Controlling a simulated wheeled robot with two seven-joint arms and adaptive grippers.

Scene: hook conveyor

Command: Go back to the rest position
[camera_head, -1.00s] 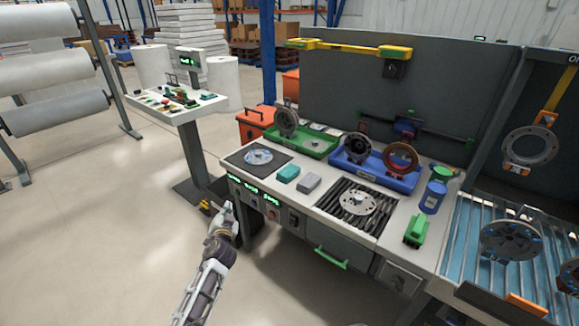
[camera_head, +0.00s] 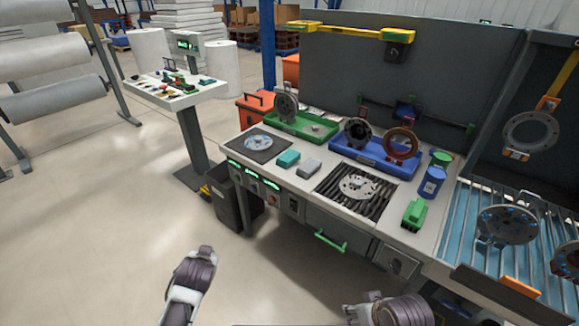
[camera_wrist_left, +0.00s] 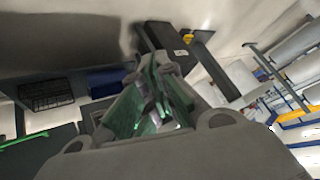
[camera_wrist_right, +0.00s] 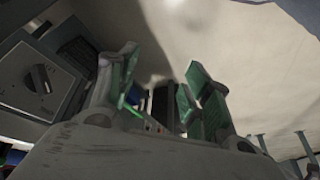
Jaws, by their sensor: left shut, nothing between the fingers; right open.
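My left gripper (camera_wrist_left: 158,72) shows in the left wrist view with its green-padded fingers together and nothing between them. In the head view my left arm is low, left of centre, over the floor in front of the workbench; its fingers cannot be made out there. My right gripper (camera_wrist_right: 162,78) is open and empty in the right wrist view, its two fingers well apart. In the head view my right arm is at the bottom edge, in front of the bench, its fingers not clear. Neither gripper touches anything.
The workbench (camera_head: 337,212) carries a green tray (camera_head: 318,138), a blue tray (camera_head: 375,160) with round parts, and a black grate (camera_head: 378,205). A dark bin (camera_head: 232,205) stands at its left end. A side stand (camera_head: 188,100) is farther left. The floor (camera_head: 110,240) at left is clear.

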